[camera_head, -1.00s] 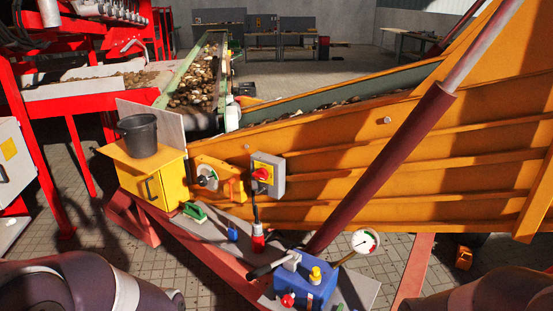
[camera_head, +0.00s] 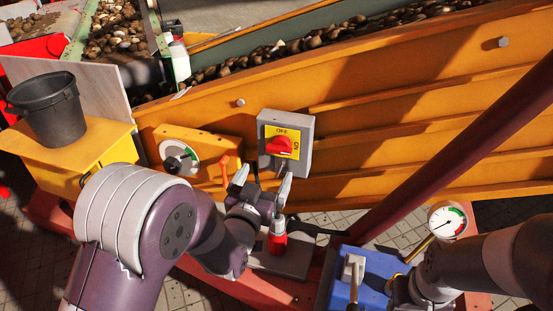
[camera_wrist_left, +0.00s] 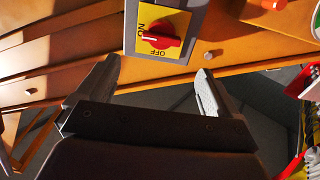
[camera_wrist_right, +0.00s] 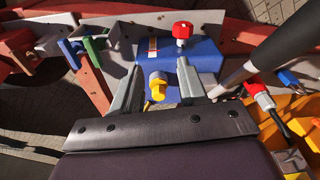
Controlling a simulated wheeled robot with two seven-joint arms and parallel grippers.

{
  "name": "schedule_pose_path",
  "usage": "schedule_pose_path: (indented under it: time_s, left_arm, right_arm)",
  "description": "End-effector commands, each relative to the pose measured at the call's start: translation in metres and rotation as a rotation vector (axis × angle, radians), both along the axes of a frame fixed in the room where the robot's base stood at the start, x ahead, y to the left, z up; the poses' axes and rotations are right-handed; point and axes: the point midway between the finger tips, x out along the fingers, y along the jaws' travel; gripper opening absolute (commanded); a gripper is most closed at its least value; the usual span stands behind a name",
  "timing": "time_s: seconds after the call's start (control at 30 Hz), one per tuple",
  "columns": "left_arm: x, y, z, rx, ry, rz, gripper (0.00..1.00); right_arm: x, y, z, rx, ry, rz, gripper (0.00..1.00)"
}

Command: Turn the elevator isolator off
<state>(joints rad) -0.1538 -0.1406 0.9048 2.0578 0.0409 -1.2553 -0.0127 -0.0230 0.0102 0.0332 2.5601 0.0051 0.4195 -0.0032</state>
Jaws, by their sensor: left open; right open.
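The elevator isolator is a grey box (camera_head: 303,128) on the orange side wall. It has a yellow plate marked OFF at the top and ON at the right, with a red rotary knob (camera_head: 280,147) lying toward ON. In the left wrist view the knob (camera_wrist_left: 162,40) lies just beyond the fingers, its white mark toward ON. My left gripper (camera_head: 262,182) is open and empty, just below the box, apart from the knob. My right gripper (camera_wrist_right: 158,68) is open above the blue control box (camera_wrist_right: 195,62); a yellow knob (camera_wrist_right: 158,88) shows between its fingers.
A dial panel (camera_head: 178,158) with an orange lever is left of the isolator. A red plug (camera_head: 277,238) stands under my left gripper. A black bucket (camera_head: 48,108) sits on a yellow cabinet. A round gauge (camera_head: 447,220) and a dark red cylinder (camera_head: 440,160) are to the right.

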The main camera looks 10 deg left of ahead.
Motion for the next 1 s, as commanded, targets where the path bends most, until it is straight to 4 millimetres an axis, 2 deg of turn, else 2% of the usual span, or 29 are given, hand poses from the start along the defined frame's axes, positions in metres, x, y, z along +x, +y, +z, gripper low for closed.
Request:
schedule_pose_path:
  time_s: [0.1,0.3,0.5,0.73,0.77,0.9,0.93,1.0]
  left_arm:
    - [0.033,-0.003,0.0,0.0,0.002,0.001,0.95]
    - [0.074,-0.008,0.0,0.0,0.003,0.001,0.95]
    - [0.091,-0.01,0.0,0.0,0.003,0.001,0.95]
    - [0.092,-0.01,0.0,0.0,0.004,0.001,0.95]
    - [0.092,-0.01,0.0,0.0,0.004,0.001,0.91]
    - [0.092,-0.01,0.0,0.0,0.004,0.001,0.46]
    - [0.092,-0.01,0.0,0.0,0.004,0.001,0.38]
    - [0.092,-0.01,0.0,0.0,0.004,0.001,0.38]
  right_arm:
    - [0.0,0.0,0.0,0.0,0.0,0.0,0.43]
    - [0.0,0.0,0.0,0.0,0.0,0.0,0.43]
    - [0.0,0.0,0.0,0.0,0.001,0.0,0.43]
    - [0.0,0.0,0.0,0.0,0.0,0.0,0.43]
    - [0.0,0.0,0.0,0.0,0.0,0.0,0.43]
    - [0.0,0.0,0.0,0.0,0.0,0.0,0.43]
    - [0.0,0.0,0.0,0.0,0.0,0.0,0.43]
    - [0.0,0.0,0.0,0.0,0.0,0.0,0.43]
